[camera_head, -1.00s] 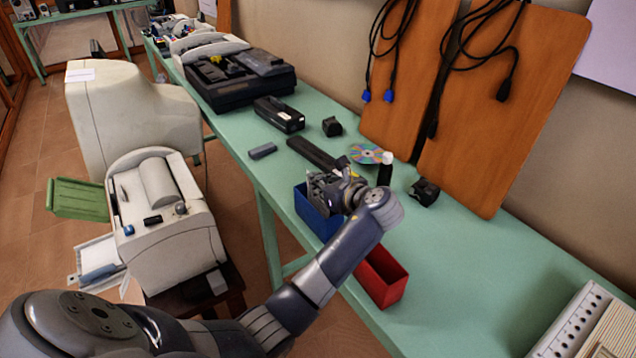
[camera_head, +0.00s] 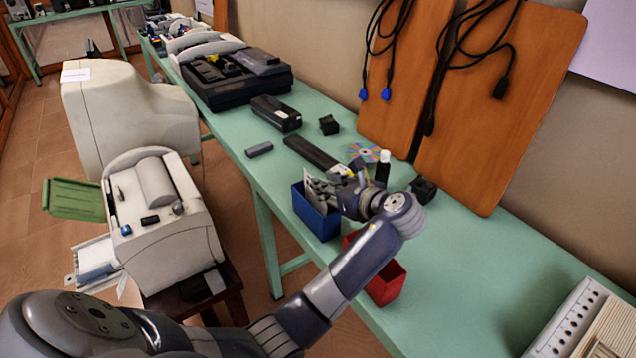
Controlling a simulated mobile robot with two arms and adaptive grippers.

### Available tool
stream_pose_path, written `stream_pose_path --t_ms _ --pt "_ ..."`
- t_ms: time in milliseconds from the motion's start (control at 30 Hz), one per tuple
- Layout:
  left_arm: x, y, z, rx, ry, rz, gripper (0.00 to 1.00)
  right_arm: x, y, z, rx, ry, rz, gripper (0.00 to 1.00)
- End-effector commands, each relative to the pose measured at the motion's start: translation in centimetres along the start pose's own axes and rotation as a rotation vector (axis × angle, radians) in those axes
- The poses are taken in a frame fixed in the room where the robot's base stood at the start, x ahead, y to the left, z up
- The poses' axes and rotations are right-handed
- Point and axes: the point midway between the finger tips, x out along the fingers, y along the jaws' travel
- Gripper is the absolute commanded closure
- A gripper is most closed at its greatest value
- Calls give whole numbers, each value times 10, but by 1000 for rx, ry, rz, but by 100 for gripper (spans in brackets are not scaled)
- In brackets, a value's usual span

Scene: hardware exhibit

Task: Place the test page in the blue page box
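The blue page box (camera_head: 315,223) stands at the front edge of the green table, open at the top. A small pale sheet with dark marks, which looks like the test page (camera_head: 309,188), stands upright at the box's opening, its lower part inside. My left gripper (camera_head: 327,190) is over the right side of the box, with its fingers beside the page. The fingers are small and overlap the page, so I cannot tell whether they are shut on it. My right gripper is out of view.
A red box (camera_head: 386,285) stands right of the blue one, partly behind my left arm. A black bar (camera_head: 312,153), a disc (camera_head: 363,152), a dark bottle with white cap (camera_head: 382,172) and a black block (camera_head: 424,188) lie behind.

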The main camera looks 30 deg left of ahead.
Motion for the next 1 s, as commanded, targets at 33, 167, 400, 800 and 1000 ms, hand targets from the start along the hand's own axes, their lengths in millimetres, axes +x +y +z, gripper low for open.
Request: stream_pose_path --t_ms 33,167,400,800,1000 --pt "-12 -1 -1 -2 2 -3 75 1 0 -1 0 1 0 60" --pt "-37 0 0 -1 1 -3 75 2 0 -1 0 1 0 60" --pt "-59 0 0 0 0 1 75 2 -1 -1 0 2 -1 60" --pt "-61 0 0 0 0 1 75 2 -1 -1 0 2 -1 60" --pt "-61 0 0 0 0 1 75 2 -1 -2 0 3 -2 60"
